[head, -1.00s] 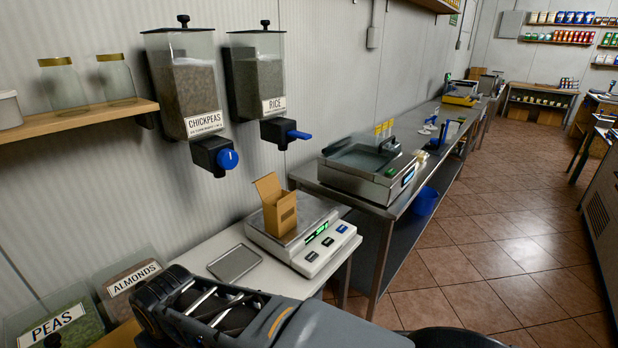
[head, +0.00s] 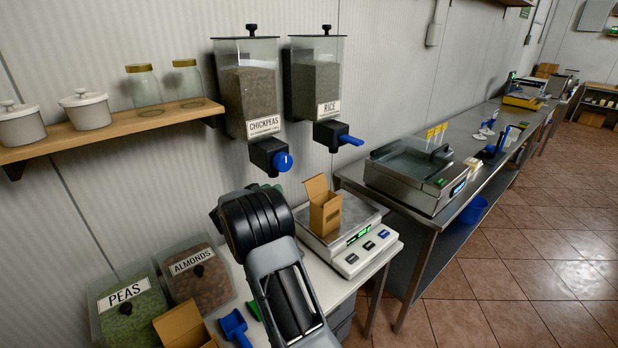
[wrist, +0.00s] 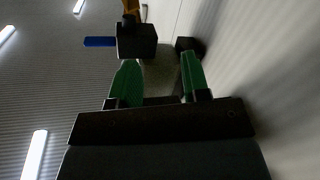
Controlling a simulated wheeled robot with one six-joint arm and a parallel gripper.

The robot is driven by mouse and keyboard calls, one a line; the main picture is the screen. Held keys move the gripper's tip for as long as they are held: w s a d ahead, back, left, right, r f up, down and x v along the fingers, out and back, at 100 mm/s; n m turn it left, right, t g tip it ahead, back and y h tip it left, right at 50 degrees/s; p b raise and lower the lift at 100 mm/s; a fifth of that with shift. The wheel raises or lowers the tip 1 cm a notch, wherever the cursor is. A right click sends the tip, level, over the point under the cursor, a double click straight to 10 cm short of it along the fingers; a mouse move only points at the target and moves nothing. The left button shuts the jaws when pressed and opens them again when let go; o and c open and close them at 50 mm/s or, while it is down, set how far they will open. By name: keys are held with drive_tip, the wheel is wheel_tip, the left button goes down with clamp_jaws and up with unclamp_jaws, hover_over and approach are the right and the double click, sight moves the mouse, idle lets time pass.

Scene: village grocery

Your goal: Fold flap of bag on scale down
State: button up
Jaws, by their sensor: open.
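A tan paper bag (head: 325,215) stands upright on the scale (head: 345,228) in the head view. Its flap (head: 316,187) sticks up open on the left side of the mouth. My arm rises just left of the scale, and in the head view it largely hides my gripper. In the wrist view my gripper (wrist: 159,60) shows two green fingers spread apart with nothing held between them. That view looks upward toward a dispenser's black outlet (wrist: 137,40) with a blue lever; the bag cannot be made out there.
Chickpeas (head: 249,90) and rice (head: 316,80) dispensers hang on the wall above the scale. Bins of peas (head: 130,310) and almonds (head: 200,280), another open tan bag (head: 183,326) and a blue scoop (head: 234,326) lie left of my arm. A steel counter (head: 420,215) stands right.

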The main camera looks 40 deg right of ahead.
sight(309, 180)
drive_tip(key=d+g+p, duration=0.1)
drive_tip(key=d, duration=0.4)
drive_tip(key=s+d+f+g, duration=0.1)
drive_tip(key=d, duration=0.4)
drive_tip(key=s+d+m+p, duration=0.1)
drive_tip(key=d, duration=0.3)
drive_tip(key=shift+s+d+f+g+p, duration=0.1)
drive_tip(key=shift+d+f+g+p, duration=0.05)
drive_tip(key=shift+d+g+p, duration=0.2)
clamp_jaws()
